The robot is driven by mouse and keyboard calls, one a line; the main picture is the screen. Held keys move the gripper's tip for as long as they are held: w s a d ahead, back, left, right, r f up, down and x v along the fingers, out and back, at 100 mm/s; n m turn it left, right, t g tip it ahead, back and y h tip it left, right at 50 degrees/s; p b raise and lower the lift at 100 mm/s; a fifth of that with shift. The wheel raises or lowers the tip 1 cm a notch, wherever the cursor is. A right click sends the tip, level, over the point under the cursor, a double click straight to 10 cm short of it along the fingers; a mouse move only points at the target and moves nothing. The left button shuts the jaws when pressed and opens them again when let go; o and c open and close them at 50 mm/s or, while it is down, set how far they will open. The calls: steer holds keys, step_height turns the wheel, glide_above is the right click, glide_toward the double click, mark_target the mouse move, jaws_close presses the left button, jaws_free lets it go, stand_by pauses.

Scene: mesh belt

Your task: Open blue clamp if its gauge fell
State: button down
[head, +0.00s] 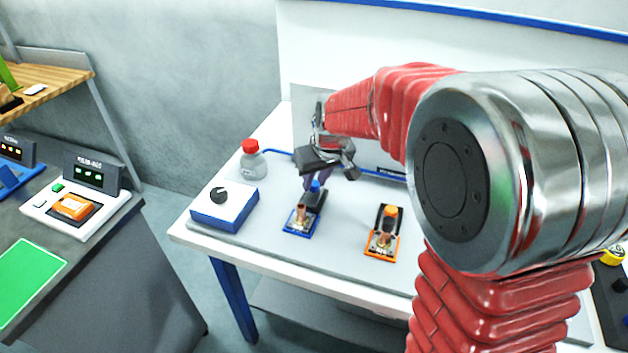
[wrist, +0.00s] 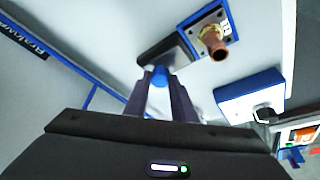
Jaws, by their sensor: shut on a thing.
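The blue clamp (head: 291,228) stands on the pale bench in the head view, with a copper-coloured piece on its blue base. The base also shows at the top of the wrist view (wrist: 224,14). My gripper (head: 316,183) is over the clamp's far side. In the wrist view, my gripper (wrist: 160,88) has its fingers shut around the blue tip (wrist: 160,74) of the clamp's dark lever (wrist: 168,50). The arm of that lever is partly hidden by my fingers. I cannot make out a gauge reading.
An orange clamp (head: 382,245) stands to the right. A blue-and-white box with a black knob (head: 220,195) and a red-capped bottle (head: 252,163) are to the left. A side counter holds an orange switch unit (head: 74,207) and a green pad (head: 28,275).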

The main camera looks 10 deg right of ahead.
steer(key=c, duration=1.8)
jaws_free()
steer(key=shift+w+d, duration=0.25)
steer(key=shift+w, duration=0.05)
steer(key=o, duration=0.3)
steer(key=shift+s+a, duration=0.1)
steer(key=v, duration=1.3)
steer(key=shift+s+r, duration=0.2)
steer(key=shift+r, duration=0.15)
steer(key=s+f+m, duration=0.1)
steer(key=s, duration=0.6)
steer(key=s+f+t, duration=0.1)
steer(key=s, duration=0.7)
steer(key=s+f+m+h, duration=0.1)
steer(key=s+f, duration=0.1)
steer(key=s, duration=0.6)
steer(key=shift+d+m, duration=0.3)
steer(key=shift+d, duration=0.1)
